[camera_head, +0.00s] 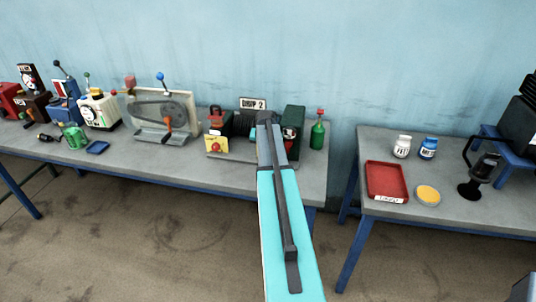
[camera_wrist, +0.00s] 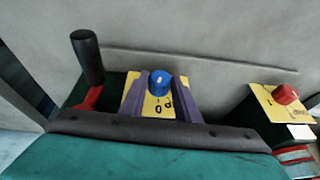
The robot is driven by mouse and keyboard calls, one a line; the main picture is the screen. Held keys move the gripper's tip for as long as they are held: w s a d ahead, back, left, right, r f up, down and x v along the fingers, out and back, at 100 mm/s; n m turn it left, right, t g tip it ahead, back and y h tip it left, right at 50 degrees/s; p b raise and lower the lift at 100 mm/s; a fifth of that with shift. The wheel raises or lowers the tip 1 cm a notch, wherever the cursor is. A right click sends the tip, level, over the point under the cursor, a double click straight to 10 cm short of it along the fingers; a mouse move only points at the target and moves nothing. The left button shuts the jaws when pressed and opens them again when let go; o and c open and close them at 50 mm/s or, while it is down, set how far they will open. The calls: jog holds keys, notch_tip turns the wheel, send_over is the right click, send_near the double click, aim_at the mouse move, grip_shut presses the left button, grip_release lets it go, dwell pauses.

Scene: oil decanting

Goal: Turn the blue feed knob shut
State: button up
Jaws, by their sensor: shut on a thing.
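The blue feed knob (camera_wrist: 160,80) stands on a yellow plate (camera_wrist: 131,95) with dark markings, in the middle of the wrist view. My gripper (camera_wrist: 158,88) has its two purple fingers on either side of the knob and is shut on it. A "0" and another mark show on the plate just below the knob. In the head view my teal arm reaches over the right part of the left table, and the knob is hidden behind it.
A red crank with a black handle (camera_wrist: 88,58) stands left of the knob, and a red knob (camera_wrist: 286,94) sits on another yellow plate to the right. A green bottle (camera_head: 317,134) stands right of my arm. A red tray (camera_head: 371,166) is on the right table.

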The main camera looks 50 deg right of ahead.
jog(key=shift+w+a+n+g+h+b, duration=0.15)
jog(key=shift+g+h+b, duration=0.2)
jog(key=shift+g, duration=0.25)
jog(key=shift+w+d+n+g+h+b, duration=0.1)
jog(key=shift+n+g+h+b, duration=0.1)
jog(key=shift+g+h, duration=0.35)
jog(key=shift+a, duration=0.1)
jog(key=o, duration=0.8)
jog(key=shift+c, duration=0.2)
jog(key=shift+r, duration=0.1)
jog(key=b+v, duration=0.3)
jog(key=v, duration=1)
jog(key=shift+r+b, duration=0.3)
jog(key=shift+b, duration=0.05)
jog(key=shift+w+a, duration=0.1)
